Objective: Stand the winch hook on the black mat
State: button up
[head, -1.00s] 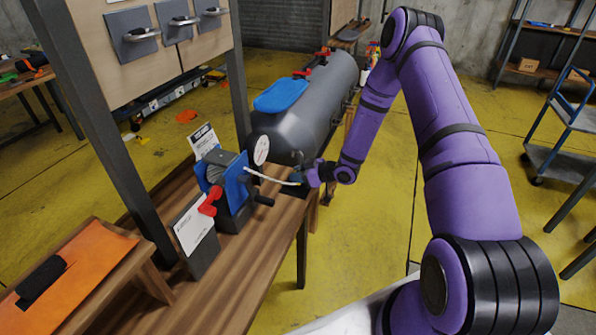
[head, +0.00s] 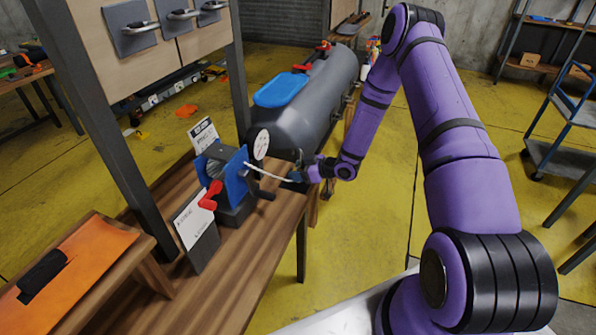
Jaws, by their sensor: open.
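The winch (head: 232,180) has blue side plates, a grey drum and a red lever (head: 210,196), and stands on the wooden bench. A pale cable (head: 272,173) runs from it, nearly straight, to the fingers of my gripper (head: 298,176). My gripper is small in view at the bench's right edge, with its jaws open. The hook at the cable's end is too small and too hidden by my gripper to make out. A dark patch (head: 292,187) under my gripper, at the bench edge, looks like the black mat; most of it is covered.
A large grey cylindrical tank (head: 315,100) with a blue lid (head: 281,89) lies behind the bench. A white sign plate (head: 196,222) stands in front of the winch. A dark post rises at left. An orange panel (head: 75,262) is at lower left. The bench front (head: 235,270) is clear.

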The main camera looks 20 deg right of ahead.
jog(key=v, duration=1)
jog(key=shift+s+d, duration=0.15)
jog(key=shift+d, duration=0.1)
jog(key=s+d+r+m+g+h, duration=0.15)
jog(key=r+h, duration=0.35)
jog(key=r, duration=1)
jog(key=s+r+m+t+h, duration=0.1)
jog(key=s+r+m+h, duration=0.35)
jog(key=r, duration=1.05)
jog(key=s+a+r+m+g, duration=0.1)
jog(key=s+a+r, duration=0.2)
jog(key=s, duration=0.6)
jog(key=s+a+r+m+g, duration=0.1)
jog(key=s+a+r, duration=0.2)
jog(key=s, duration=0.6)
jog(key=s+a+r+m+g, duration=0.1)
jog(key=s+a+r, duration=0.2)
jog(key=s+r, duration=0.3)
jog(key=s, duration=0.3)
jog(key=shift+a+r+g, duration=0.3)
jog(key=shift+a+g, duration=0.05)
jog(key=shift+a, duration=0.05)
